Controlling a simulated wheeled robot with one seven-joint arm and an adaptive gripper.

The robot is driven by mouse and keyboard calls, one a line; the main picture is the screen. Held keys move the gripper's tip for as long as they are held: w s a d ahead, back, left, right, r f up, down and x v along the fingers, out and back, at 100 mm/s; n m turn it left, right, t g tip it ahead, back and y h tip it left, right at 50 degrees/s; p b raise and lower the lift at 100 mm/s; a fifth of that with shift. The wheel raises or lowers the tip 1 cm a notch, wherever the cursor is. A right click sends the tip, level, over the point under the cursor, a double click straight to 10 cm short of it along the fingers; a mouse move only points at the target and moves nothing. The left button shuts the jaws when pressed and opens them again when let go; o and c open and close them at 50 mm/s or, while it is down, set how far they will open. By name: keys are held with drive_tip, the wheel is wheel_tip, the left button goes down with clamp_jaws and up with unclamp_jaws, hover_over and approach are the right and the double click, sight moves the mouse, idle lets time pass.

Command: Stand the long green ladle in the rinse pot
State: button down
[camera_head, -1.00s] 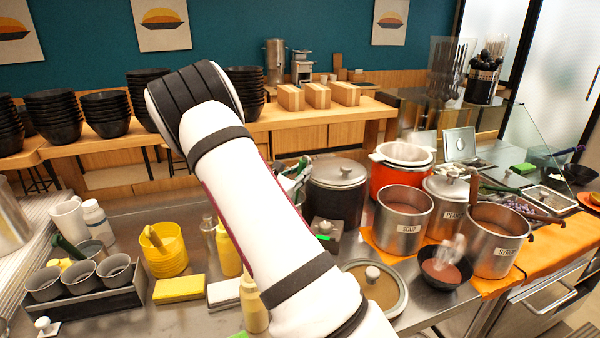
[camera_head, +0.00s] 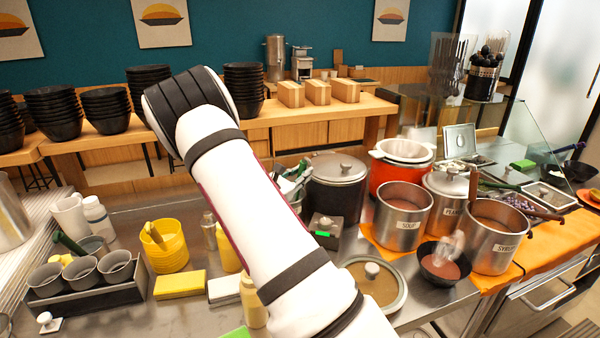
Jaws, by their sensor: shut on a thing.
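My gripper is out of view; my white arm crosses the middle of the head view and hides what lies behind it. A dark green handle (camera_head: 67,242) leans from a small grey pot (camera_head: 96,247) at the left; its lower end is hidden. Another green handle (camera_head: 500,184) lies over the trays at the right. I cannot tell whether either is the long green ladle. No pot can be read as the rinse pot. Some grey and green items (camera_head: 294,180) show partly beside my arm, too unclear to name.
A soup pot (camera_head: 403,222), a syrup pot (camera_head: 492,248) and a dark bowl (camera_head: 440,268) crowd the right. A dark lidded pot (camera_head: 334,205) stands behind. A yellow container (camera_head: 166,252), sponges and a rack of grey cups (camera_head: 82,285) fill the left.

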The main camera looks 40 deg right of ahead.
drive_tip(key=c, duration=1.3)
unclamp_jaws()
drive_tip(key=shift+c, duration=0.2)
drive_tip(key=s+r+p, duration=0.3)
drive_tip(key=r+p, duration=0.3)
drive_tip(key=r, duration=0.6)
drive_tip(key=shift+r+p, duration=0.35)
drive_tip(key=shift+p, duration=0.05)
